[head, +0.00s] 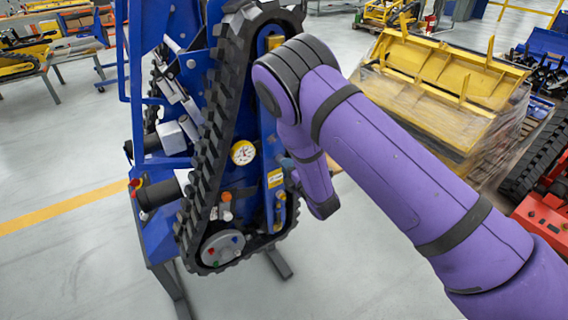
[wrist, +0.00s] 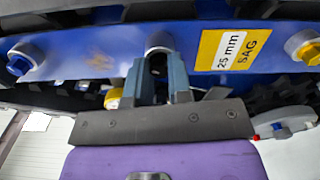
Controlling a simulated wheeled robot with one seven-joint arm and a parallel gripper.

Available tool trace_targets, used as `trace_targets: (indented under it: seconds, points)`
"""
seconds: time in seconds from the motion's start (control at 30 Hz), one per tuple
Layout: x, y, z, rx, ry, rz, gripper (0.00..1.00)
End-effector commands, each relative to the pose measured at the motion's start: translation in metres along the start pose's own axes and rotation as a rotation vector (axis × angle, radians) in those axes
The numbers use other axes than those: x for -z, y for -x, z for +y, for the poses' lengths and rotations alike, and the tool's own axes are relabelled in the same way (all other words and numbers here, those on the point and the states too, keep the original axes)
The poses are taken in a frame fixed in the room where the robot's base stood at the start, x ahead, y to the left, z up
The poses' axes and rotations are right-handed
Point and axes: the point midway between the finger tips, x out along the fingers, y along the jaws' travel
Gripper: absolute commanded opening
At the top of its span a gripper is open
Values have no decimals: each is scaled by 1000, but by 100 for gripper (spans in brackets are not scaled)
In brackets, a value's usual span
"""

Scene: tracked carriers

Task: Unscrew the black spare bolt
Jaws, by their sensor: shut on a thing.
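In the wrist view my gripper (wrist: 158,72) is closed around a small dark piece, which looks like the black spare bolt (wrist: 158,62), at a grey round boss (wrist: 158,40) on the blue plate (wrist: 100,52). The fingers hide most of the bolt, so its thread and seating cannot be seen. A blue bolt (wrist: 20,62) sits left of it on the same plate, and a yellow bolt (wrist: 304,47) sits right. In the head view my purple arm reaches down beside the tracked carrier (head: 212,120), and the gripper and black bolt are hidden there.
A yellow label (wrist: 228,50) reading "25 mm SAG" is right of the gripper. The black track (head: 210,165) loops around the blue frame close by. A dial gauge (head: 243,152) and a grey disc with coloured bolts (head: 222,250) are on the carrier. Open floor lies below right.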

Motion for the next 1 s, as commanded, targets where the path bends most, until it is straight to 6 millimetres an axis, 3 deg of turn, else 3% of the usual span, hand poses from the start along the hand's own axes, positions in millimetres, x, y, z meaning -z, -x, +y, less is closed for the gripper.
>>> trace_targets:
  seconds: [0.13,0.53,0.87,0.9,0.93,1.0]
  points:
    - [0,-1,0,-2,121,1,0]
    - [1,-1,0,-3,777,1,0]
    - [-1,-1,2,-3,850,-4,0]
    - [-1,-1,2,-3,849,-4,26]
    - [-1,-1,2,-3,849,-4,33]
    - [-1,-1,1,-2,848,-3,36]
